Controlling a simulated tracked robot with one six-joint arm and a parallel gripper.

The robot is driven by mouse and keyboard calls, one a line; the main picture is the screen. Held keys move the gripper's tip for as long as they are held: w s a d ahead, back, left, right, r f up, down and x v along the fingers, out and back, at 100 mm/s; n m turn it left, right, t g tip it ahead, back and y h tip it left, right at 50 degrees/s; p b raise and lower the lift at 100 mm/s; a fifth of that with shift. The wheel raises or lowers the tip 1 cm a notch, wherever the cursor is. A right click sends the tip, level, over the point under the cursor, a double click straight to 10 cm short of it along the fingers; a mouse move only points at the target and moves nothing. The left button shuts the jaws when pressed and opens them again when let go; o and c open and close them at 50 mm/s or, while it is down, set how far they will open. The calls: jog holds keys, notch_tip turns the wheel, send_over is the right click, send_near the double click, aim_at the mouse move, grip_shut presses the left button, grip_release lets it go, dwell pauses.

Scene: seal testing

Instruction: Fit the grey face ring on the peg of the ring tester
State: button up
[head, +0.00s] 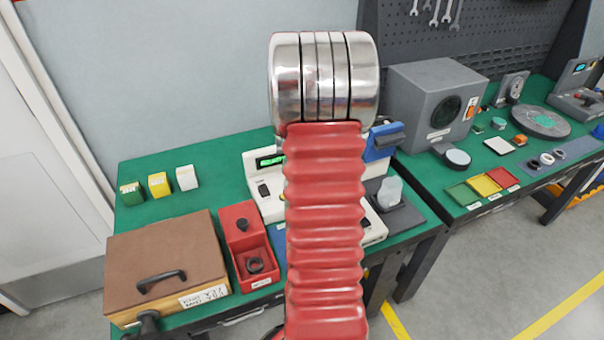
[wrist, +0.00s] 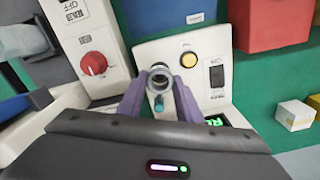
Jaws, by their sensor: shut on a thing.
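The grey face ring (wrist: 159,69) is between the purple fingertips of my gripper (wrist: 160,84) in the wrist view. My gripper is shut on it. The ring tester (wrist: 205,62) is a white unit with a yellow button, a black switch and a green display, and the ring shows in front of it. A small teal piece (wrist: 158,104) shows just below the ring between the fingers; I cannot tell whether it is the peg. In the head view the tester (head: 262,187) is partly hidden behind my red arm, and my gripper is out of sight.
A white unit with a red knob (wrist: 94,64) stands beside the tester. On the green bench are a red box (head: 240,221) with a black ring, a brown lidded case (head: 165,255) and three small cartons (head: 158,184). A second bench (head: 480,168) carries other instruments.

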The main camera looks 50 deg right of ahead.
jog(key=shift+f, duration=0.35)
jog(key=o, duration=1.1)
notch_tip(320, 180, up, 7)
jog(key=shift+w, duration=0.1)
dwell(0.7)
